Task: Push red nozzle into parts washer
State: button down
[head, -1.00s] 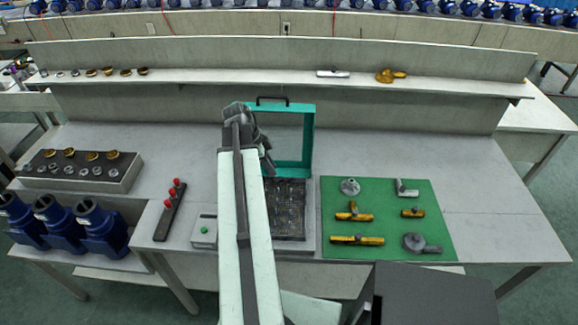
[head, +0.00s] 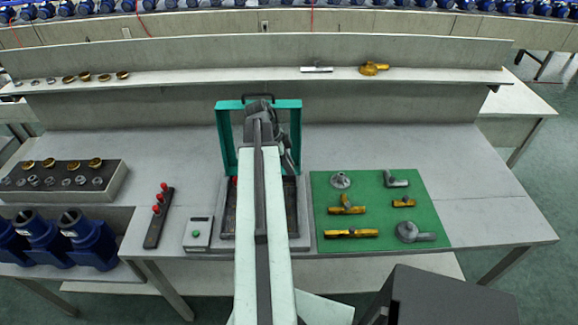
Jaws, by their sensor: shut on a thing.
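The parts washer stands at the middle of the bench, its teal-framed lid (head: 226,140) raised. Its dark basket area (head: 229,215) is largely covered by my arm. A small bit of red, the red nozzle (head: 235,181), shows at the left edge of my arm over the back of the basket; the rest of it is hidden. My gripper (head: 287,160) is in front of the open lid, over the back of the washer, and partly hidden behind my arm. Its fingertips cannot be seen clearly. It is shut on the nozzle.
A control box with a green button (head: 197,234) sits left of the washer. A black rack with red-topped pieces (head: 156,220) is farther left. A green mat (head: 379,215) with brass and grey fittings lies on the right. Bare bench is clear beyond it.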

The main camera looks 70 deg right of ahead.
aim_at(293, 185)
jog(key=shift+w+f+b, duration=0.2)
jog(key=shift+f+b, duration=0.25)
notch_tip(293, 185, down, 6)
jog(key=b, duration=0.5)
jog(key=shift+r+b, duration=0.2)
jog(key=shift+b, duration=0.1)
jog(key=shift+s, duration=0.15)
jog(key=shift+f+b, duration=0.3)
dwell(0.7)
jog(key=c, duration=1.2)
grip_release()
jog(key=shift+a, duration=0.1)
jog(key=shift+r, duration=0.15)
